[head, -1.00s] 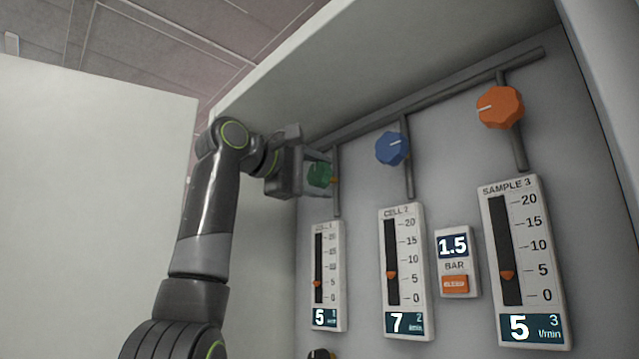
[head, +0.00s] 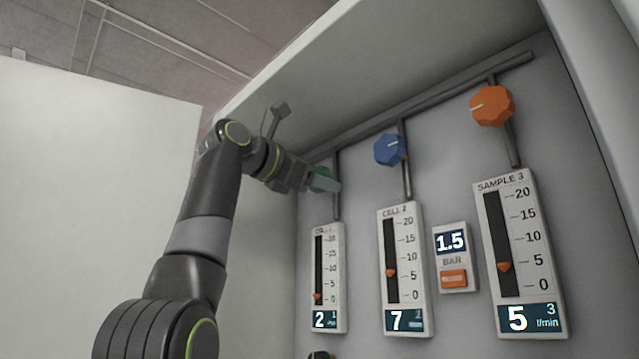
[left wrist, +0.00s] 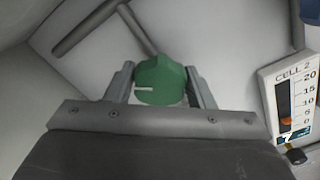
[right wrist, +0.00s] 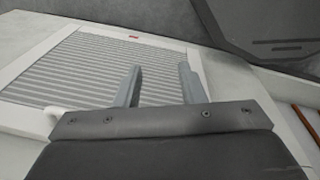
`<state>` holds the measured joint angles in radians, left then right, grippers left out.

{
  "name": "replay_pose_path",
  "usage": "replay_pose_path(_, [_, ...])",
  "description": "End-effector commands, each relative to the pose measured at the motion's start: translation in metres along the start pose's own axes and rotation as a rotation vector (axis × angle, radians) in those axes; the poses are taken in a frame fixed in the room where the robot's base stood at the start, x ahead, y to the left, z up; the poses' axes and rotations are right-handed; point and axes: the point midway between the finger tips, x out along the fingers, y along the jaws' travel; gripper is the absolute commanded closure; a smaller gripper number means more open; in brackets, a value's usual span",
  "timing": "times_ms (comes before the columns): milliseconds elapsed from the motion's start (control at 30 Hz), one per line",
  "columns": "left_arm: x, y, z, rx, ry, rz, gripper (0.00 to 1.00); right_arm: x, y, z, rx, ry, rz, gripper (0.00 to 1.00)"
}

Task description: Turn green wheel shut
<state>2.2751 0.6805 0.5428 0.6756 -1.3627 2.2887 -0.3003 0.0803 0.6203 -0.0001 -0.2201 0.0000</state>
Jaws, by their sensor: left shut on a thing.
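The green wheel (head: 321,180) sits on the leftmost vertical pipe, above the first gauge, and is partly hidden by my gripper in the head view. In the left wrist view the green wheel (left wrist: 160,80) lies between the two fingers, its white mark pointing left. My left gripper (head: 325,183) is shut on it and is rolled over to one side. The first gauge (head: 328,275) has its orange float low and its display reads 2. My right gripper (right wrist: 156,88) shows only in its own wrist view, with its fingers apart and nothing between them.
A blue wheel (head: 389,150) and an orange wheel (head: 492,105) sit to the right on their own pipes. The second gauge (head: 403,270) reads 7 and the third gauge (head: 517,255) reads 5. A 1.5 bar display (head: 451,242) stands between them. A ribbed panel (right wrist: 110,65) lies before my right gripper.

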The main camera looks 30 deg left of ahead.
Motion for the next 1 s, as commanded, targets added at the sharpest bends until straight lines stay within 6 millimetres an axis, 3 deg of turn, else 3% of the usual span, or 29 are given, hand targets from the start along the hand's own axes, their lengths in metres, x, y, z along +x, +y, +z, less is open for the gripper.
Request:
replay_pose_path(500, [0.002, -0.003, -0.004, -0.455, 0.012, -0.009, 0.74, 0.011, -0.001, 0.001, 0.000, 0.000, 0.000, 0.64])
replay_pose_path(1000, [0.003, -0.003, -0.005, -0.653, 0.014, -0.007, 0.74, 0.013, -0.001, 0.001, 0.000, 0.000, 0.000, 0.64])
